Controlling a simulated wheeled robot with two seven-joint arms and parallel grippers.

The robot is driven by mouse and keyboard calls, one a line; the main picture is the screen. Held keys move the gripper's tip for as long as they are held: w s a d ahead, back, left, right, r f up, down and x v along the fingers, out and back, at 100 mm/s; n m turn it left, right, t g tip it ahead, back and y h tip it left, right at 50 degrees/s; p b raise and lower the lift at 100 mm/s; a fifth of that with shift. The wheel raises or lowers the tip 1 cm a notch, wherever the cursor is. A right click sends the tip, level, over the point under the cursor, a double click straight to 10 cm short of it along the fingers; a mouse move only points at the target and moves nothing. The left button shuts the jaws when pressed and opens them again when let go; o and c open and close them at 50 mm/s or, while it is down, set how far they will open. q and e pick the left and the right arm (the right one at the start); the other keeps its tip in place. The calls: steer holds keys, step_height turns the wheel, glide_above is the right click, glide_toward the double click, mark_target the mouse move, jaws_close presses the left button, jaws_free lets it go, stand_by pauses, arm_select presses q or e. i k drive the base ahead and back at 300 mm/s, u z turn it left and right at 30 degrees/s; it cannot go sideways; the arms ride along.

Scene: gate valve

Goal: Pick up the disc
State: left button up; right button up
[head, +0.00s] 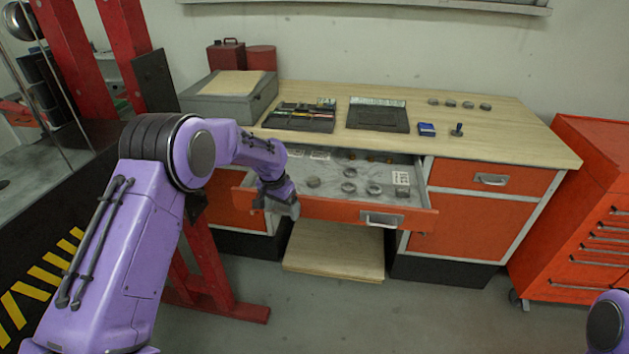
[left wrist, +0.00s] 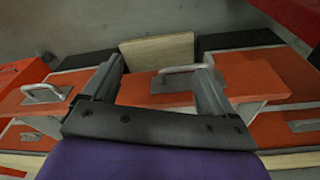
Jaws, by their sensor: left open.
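Several small round metal pieces lie in the open drawer (head: 330,208) of the workbench, among them a ring-like one (head: 349,187), another to its right (head: 374,189) and a flat-looking one (head: 313,182). I cannot tell which of them is the disc. My left gripper (head: 279,207) is at the drawer's front left corner, left of these pieces. In the left wrist view its two fingers (left wrist: 157,75) are apart with nothing held between them, and drawer fronts and a metal handle (left wrist: 180,72) show beyond. My right gripper is out of view.
The benchtop (head: 490,135) carries a grey box (head: 225,102), two black trays, a blue box (head: 427,129) and several small round parts (head: 467,104). A red lift post stands left. An orange tool cabinet (head: 585,200) stands right. A wooden board (head: 335,250) lies low under the drawer.

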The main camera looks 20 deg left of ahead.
mark_target(313, 182)
steer(key=i, duration=0.95)
